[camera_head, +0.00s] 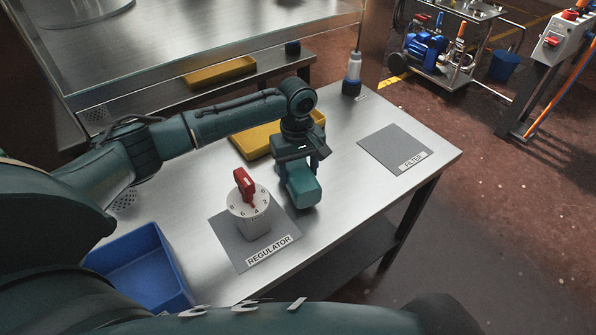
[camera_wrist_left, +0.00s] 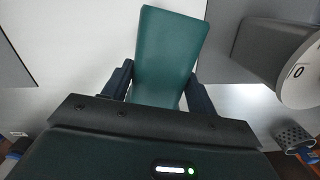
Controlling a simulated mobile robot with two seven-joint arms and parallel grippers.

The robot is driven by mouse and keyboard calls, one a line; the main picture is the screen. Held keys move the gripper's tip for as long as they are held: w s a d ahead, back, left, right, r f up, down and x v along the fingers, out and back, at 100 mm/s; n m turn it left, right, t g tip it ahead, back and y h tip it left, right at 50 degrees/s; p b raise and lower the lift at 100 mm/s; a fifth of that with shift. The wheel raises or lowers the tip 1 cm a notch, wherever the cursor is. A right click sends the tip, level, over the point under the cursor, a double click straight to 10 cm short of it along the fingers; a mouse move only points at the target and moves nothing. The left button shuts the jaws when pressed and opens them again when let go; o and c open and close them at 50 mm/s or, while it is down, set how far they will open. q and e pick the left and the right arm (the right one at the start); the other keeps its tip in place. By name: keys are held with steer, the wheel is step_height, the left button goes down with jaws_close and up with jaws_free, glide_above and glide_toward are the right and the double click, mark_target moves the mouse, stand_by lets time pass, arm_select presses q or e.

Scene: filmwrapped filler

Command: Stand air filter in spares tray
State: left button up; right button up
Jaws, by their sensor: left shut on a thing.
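My left gripper (camera_head: 299,163) points down over the table and is shut on a teal block, which I take to be the air filter (camera_head: 304,188). The block hangs below the fingers, just right of the regulator mat; I cannot tell whether it touches the table. In the left wrist view the air filter (camera_wrist_left: 170,50) sits between both fingers of the left gripper (camera_wrist_left: 160,88). A yellow tray (camera_head: 250,147) lies behind the gripper, partly hidden by it. A blue tray (camera_head: 140,268) stands at the table's near left. Neither tray shows a readable label. My right gripper is not in view.
The grey FILTER mat (camera_head: 392,150) is empty. A bottle (camera_head: 352,75) stands at the far edge. Bare table lies between gripper and FILTER mat.

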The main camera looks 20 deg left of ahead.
arm_select(q)
steer(key=shift+f, duration=0.4)
steer(key=o, duration=1.4)
steer(key=shift+f, duration=0.15)
steer(key=shift+o, duration=0.2)
